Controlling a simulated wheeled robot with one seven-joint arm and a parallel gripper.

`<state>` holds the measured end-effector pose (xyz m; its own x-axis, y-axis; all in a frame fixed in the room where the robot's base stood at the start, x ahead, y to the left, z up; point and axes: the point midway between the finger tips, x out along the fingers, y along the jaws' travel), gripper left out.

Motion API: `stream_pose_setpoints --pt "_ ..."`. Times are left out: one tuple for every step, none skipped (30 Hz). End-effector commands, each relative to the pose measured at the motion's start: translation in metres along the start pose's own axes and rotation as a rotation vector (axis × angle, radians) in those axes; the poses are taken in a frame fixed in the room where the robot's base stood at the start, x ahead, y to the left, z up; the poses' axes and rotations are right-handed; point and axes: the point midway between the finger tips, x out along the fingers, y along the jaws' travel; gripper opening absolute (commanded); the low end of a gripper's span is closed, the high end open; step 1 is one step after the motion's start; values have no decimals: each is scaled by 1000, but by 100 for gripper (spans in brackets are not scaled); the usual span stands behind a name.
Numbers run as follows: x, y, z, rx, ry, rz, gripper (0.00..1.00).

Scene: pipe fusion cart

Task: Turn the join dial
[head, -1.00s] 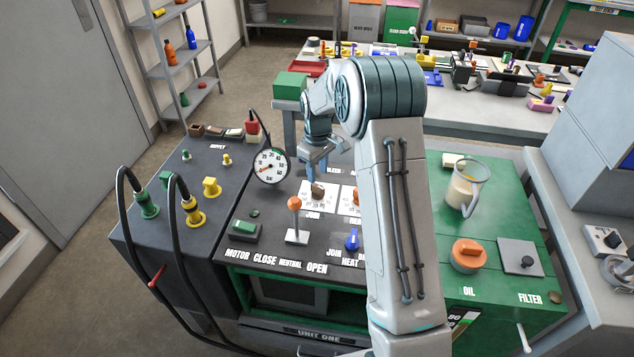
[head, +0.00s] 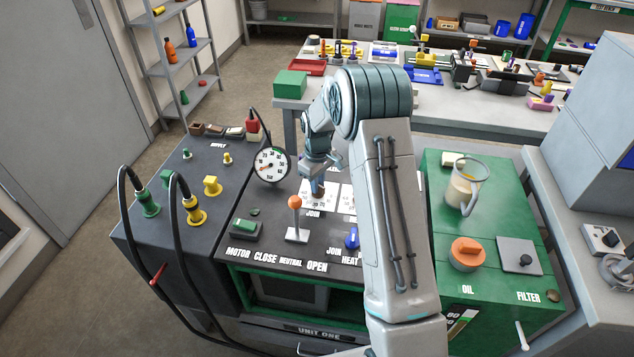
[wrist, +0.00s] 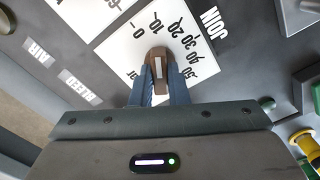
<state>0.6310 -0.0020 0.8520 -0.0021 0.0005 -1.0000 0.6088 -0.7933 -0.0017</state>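The join dial is a brown knob (wrist: 158,55) with a pale pointer mark, on a white scale plate (wrist: 110,50) numbered from 0 to 50. The word JOIN is printed beside the plate. My gripper (wrist: 160,80) is down at the knob, with one finger on each side, close against it. It looks shut on the knob. In the head view my gripper (head: 318,190) points down onto the dial's plate and hides most of the knob. The fingers cover part of the scale in the wrist view.
An orange-topped lever (head: 295,203) stands close in front of my gripper. A round gauge (head: 272,164) is to its left, and a blue knob (head: 352,238) is in front to the right. My arm hides the console's right part.

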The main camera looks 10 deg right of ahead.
Motion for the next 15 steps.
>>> stream_pose_setpoints --pt "0 1 0 3 1 2 0" --pt "0 1 0 6 1 2 0" --pt "0 1 0 11 1 2 0" --pt "0 1 0 16 2 3 0" --pt "0 2 0 22 2 3 0" --pt "0 2 0 32 2 3 0" --pt "0 2 0 43 2 3 0" --pt "0 2 0 55 2 4 0" --pt "1 2 0 73 2 4 0" --pt "1 2 0 89 2 4 0" --pt "1 2 0 107 3 4 0" --pt "1 2 0 134 3 3 0" --pt "1 2 0 155 3 3 0" --pt "1 2 0 178 3 4 0" --pt "1 2 0 210 3 4 0"
